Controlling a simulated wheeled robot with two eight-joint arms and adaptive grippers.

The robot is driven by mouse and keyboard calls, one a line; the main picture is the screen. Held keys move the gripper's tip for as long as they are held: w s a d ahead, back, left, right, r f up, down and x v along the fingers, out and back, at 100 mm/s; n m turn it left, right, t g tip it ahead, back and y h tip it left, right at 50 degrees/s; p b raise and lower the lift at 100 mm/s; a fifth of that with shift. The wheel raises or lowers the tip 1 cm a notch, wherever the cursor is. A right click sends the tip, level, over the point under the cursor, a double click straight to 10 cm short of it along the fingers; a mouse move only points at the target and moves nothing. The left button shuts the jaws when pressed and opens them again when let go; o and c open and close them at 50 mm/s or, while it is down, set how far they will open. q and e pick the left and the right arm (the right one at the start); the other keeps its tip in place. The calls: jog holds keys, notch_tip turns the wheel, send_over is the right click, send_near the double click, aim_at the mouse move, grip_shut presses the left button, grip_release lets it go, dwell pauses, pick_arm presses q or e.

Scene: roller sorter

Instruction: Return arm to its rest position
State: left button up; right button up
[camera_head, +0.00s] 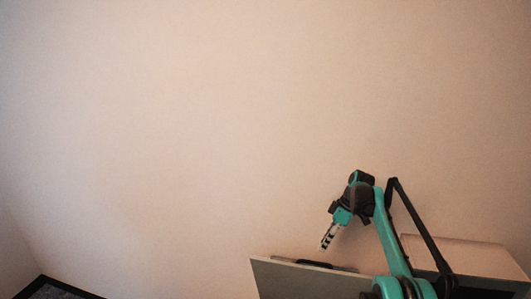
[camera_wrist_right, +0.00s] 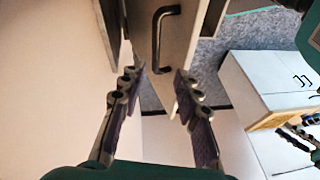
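My right arm, teal and black, rises at the lower right of the head view. Its gripper (camera_head: 328,238) points down and to the left, above the top edge of a pale panel. In the right wrist view the two fingers of this gripper (camera_wrist_right: 159,78) stand apart with nothing held between them. A pale door-like panel (camera_wrist_right: 185,50) with a dark bar handle (camera_wrist_right: 160,38) shows beyond the fingertips. The fingers look close to the panel; I cannot tell whether they touch it.
A pale panel (camera_head: 305,280) and a white box-like unit (camera_head: 470,258) stand near the arm. A white cabinet (camera_wrist_right: 265,75) with dark handles is at right in the wrist view, with unclear dark jointed pieces (camera_wrist_right: 297,136) beside it. A large bare wall (camera_head: 200,120) fills the head view.

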jog(key=s+a+r+m+t+h+b, duration=0.1)
jog(key=s+a+r+m+t+b, duration=0.15)
jog(key=s, duration=0.65)
jog(key=s+a+r+m+t+h+b, duration=0.1)
jog(key=s+a+r+m+h, duration=0.2)
jog(key=s, duration=0.6)
jog(key=s+f+m+t+b, duration=0.1)
jog(key=s+f+m+t, duration=0.1)
jog(key=s+f, duration=0.4)
jog(key=s+f+m+t+b, duration=0.2)
jog(key=s+f+m, duration=0.3)
jog(key=s, duration=0.8)
notch_tip(320, 180, down, 2)
jog(key=shift+a, duration=0.3)
jog(key=shift+b, duration=0.3)
